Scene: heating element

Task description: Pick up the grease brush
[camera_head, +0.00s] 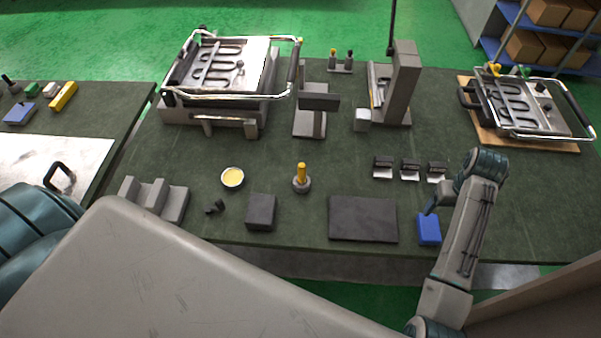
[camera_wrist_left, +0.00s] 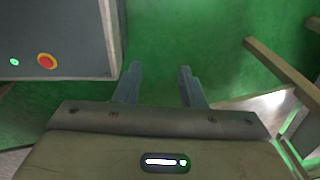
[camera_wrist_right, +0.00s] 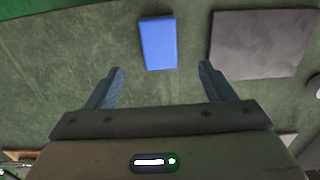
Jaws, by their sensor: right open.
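A yellow-handled tool, likely the grease brush (camera_head: 301,174), stands upright in a dark round base on the green table in the head view. A small bowl of yellow grease (camera_head: 232,177) stands to its left. My right gripper (camera_wrist_right: 160,69) is open and empty in the right wrist view, above the table by a blue block (camera_wrist_right: 158,43). In the head view it is well to the right of the brush, partly hidden by my arm. My left gripper (camera_wrist_left: 159,70) is open and empty in the left wrist view, over the green floor. The brush shows in neither wrist view.
A dark block (camera_head: 260,212) and a black mat (camera_head: 363,219) lie near the brush. A small black part (camera_head: 214,207) lies by the bowl. A grey stepped block (camera_head: 153,199) is farther left. A heating-element fixture (camera_head: 222,80) and a grey press (camera_head: 400,85) stand behind.

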